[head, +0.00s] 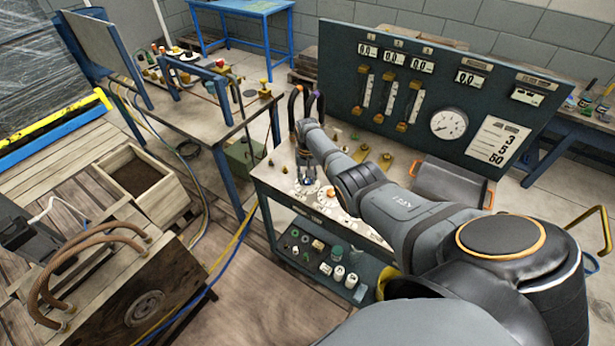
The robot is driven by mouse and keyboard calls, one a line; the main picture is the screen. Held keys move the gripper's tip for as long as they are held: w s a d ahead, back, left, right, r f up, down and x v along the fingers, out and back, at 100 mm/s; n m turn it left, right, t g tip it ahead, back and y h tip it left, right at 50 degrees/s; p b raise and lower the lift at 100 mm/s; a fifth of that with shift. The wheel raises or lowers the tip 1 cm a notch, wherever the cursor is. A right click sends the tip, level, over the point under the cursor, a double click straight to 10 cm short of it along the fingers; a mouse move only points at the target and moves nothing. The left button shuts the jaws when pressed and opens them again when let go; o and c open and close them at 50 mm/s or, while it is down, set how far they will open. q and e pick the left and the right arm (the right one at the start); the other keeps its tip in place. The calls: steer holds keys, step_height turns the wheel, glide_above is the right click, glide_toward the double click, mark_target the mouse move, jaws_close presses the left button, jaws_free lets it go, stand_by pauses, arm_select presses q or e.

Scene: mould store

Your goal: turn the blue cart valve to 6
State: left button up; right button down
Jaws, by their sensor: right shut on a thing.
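The cart (375,237) stands in the middle with a light top panel carrying several fittings and printed dials. My right arm reaches over it from the lower right. My right gripper (307,177) points down at the left part of the panel and is shut on the blue cart valve (307,182). Only a small bit of blue shows between the fingertips; the rest is hidden by the gripper. Dial marks show around it on the panel, but the numbers and the valve's setting are too small to read. My left gripper is not in view.
An orange-red knob (331,192) sits close to the right of the gripper. A dark gauge board (490,110) with flow tubes stands behind the cart. A workbench (215,122) stands at the left, a wooden box (170,206) near it. The cart's lower shelf holds small jars.

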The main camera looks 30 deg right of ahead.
steer(key=m, duration=0.4)
steer(key=shift+m, duration=0.3)
steer(key=m, duration=0.5)
steer(key=shift+w+p, duration=0.1)
steer(key=shift+p, duration=0.3)
steer(key=m, duration=0.5)
steer(key=shift+m, duration=0.4)
steer(key=m, duration=0.4)
steer(key=shift+w, duration=0.1)
steer(key=shift+m, duration=0.4)
steer(key=c, duration=1)
jaws_free()
